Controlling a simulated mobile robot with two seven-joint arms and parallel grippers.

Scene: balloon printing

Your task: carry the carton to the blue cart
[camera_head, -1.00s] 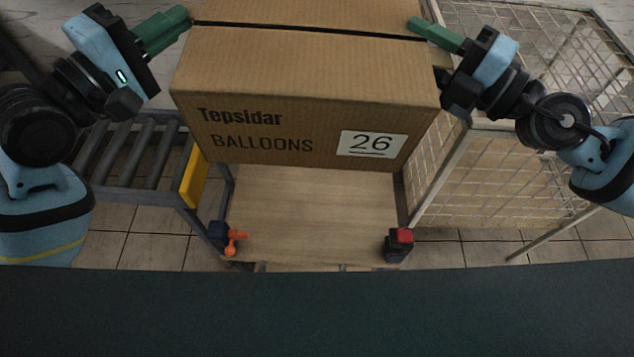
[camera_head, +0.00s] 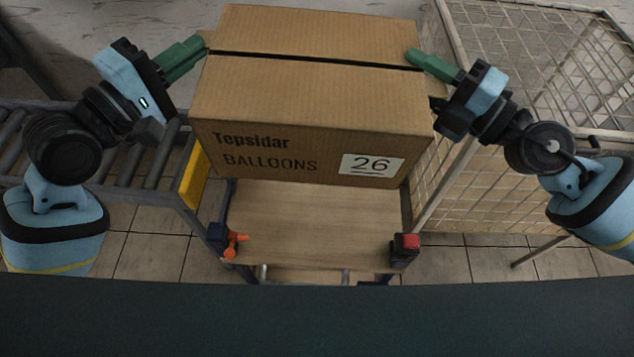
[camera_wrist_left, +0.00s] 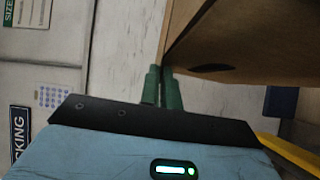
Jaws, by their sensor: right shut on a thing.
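The brown carton (camera_head: 315,105), marked "Tepsidar BALLOONS 26", is between my two grippers in the head view. Its lower front edge overlaps the far part of a wooden deck (camera_head: 315,225) with dark blue corner fittings; I cannot tell whether it touches the deck. My left gripper (camera_head: 194,52) is at the carton's upper left edge. In the left wrist view its green fingers (camera_wrist_left: 162,88) are close together on the carton's edge (camera_wrist_left: 245,35). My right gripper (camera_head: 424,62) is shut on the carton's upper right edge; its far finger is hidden.
A roller conveyor (camera_head: 140,160) with a yellow end plate (camera_head: 194,180) stands close at the left. A cream wire cage (camera_head: 530,80) stands close at the right. An orange lever (camera_head: 232,243) and a red-topped block (camera_head: 405,243) are at the deck's near corners.

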